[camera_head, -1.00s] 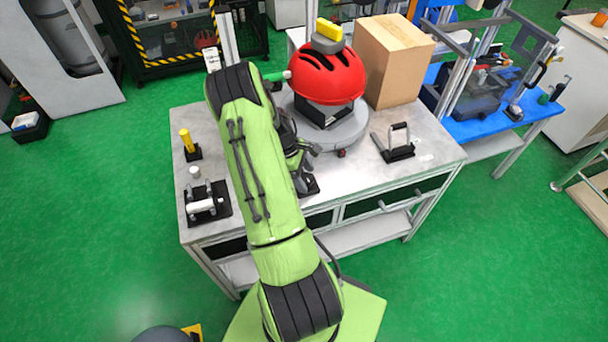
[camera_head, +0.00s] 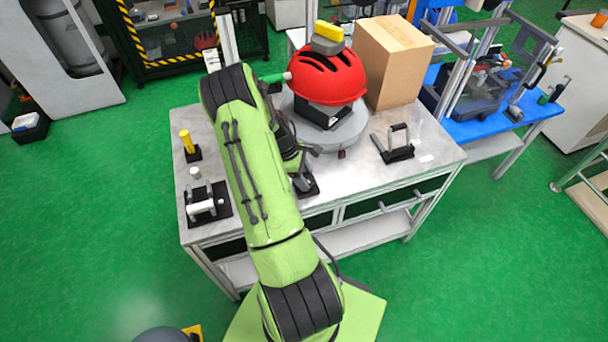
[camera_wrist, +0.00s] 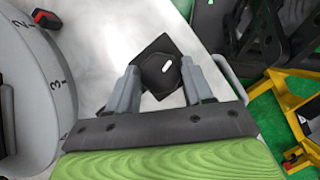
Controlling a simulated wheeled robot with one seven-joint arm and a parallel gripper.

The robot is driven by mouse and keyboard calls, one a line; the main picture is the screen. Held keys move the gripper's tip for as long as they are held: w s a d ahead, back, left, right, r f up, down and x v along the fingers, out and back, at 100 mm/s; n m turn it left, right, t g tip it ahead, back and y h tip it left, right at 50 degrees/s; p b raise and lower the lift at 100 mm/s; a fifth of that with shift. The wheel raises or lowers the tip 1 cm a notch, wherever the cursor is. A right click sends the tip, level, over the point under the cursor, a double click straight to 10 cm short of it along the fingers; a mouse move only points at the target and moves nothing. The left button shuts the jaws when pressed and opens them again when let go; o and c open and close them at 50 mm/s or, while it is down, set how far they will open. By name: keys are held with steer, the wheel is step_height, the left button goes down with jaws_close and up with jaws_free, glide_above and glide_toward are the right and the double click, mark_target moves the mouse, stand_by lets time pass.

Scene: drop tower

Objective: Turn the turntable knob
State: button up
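The turntable knob (camera_wrist: 160,74) is a black hexagonal piece with a white mark on a square black base. It shows in the wrist view between the two grey fingers of my gripper (camera_wrist: 162,82). The fingers lie close against both sides of the knob, and the base sits at an angle to them. In the head view my gripper (camera_head: 300,168) is over the table's front, and my arm hides most of the knob. The round grey turntable (camera_head: 350,137) carries a red helmet (camera_head: 328,78) on a black and white stand. Its numbered rim (camera_wrist: 58,88) shows at left in the wrist view.
A cardboard box (camera_head: 395,62) stands behind the turntable at right. A handled black fixture (camera_head: 395,152) is on the table at right. A roller fixture (camera_head: 207,205) and a yellow post (camera_head: 187,141) are at left. A yellow frame (camera_wrist: 305,120) shows at the wrist view's right.

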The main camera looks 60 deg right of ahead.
steer(key=o, duration=0.4)
steer(key=shift+c, duration=0.2)
steer(key=p+v, duration=0.2)
steer(key=v, duration=1.3)
steer(key=shift+r+p, duration=0.35)
steer(key=shift+r, duration=0.05)
steer(key=shift+w+a, duration=0.1)
